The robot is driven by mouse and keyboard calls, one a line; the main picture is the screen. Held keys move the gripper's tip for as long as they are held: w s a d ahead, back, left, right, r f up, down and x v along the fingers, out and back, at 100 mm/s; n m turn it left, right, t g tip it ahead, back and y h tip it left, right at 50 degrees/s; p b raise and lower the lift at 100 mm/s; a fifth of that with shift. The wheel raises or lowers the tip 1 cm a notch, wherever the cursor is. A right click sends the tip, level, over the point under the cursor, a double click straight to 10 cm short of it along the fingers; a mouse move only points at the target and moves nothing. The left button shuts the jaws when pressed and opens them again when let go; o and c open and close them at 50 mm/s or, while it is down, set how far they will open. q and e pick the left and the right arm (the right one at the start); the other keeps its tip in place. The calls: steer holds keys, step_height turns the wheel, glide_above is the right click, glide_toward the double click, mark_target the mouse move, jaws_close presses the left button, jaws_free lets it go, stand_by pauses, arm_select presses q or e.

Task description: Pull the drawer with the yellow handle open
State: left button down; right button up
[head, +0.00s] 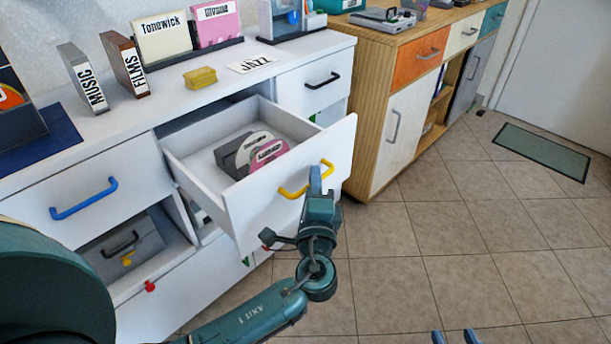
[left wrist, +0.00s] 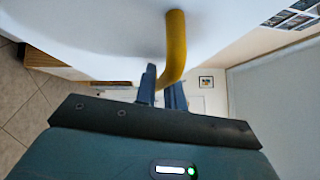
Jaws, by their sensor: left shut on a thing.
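The white drawer (head: 258,212) with the yellow handle (head: 290,193) stands pulled out of the white cabinet, with its inside showing. A dark grey holder with a white disc (head: 253,147) and a pink disc (head: 268,153) lies in it. My left gripper (head: 316,178) is shut on the yellow handle near its right end. In the left wrist view the yellow handle (left wrist: 175,45) passes between the blue fingers (left wrist: 164,92). The fingertips of my right gripper (head: 455,338) show at the bottom edge, apart, with nothing between them.
The white cabinet top (head: 215,110) carries cases, a yellow box (head: 200,78) and a JAZZ label (head: 252,64). A drawer with a blue handle (head: 84,199) is shut at left. A wooden cabinet (head: 375,95) stands right of the open drawer.

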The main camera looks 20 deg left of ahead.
arm_select(q)
steer(key=shift+s+d, duration=0.1)
steer(key=shift+d, duration=0.15)
arm_select(e)
steer(key=shift+f, duration=0.1)
arm_select(q)
steer(key=c, duration=1.8)
jaws_free()
steer(key=shift+o, duration=0.2)
arm_select(e)
steer(key=shift+s, duration=0.1)
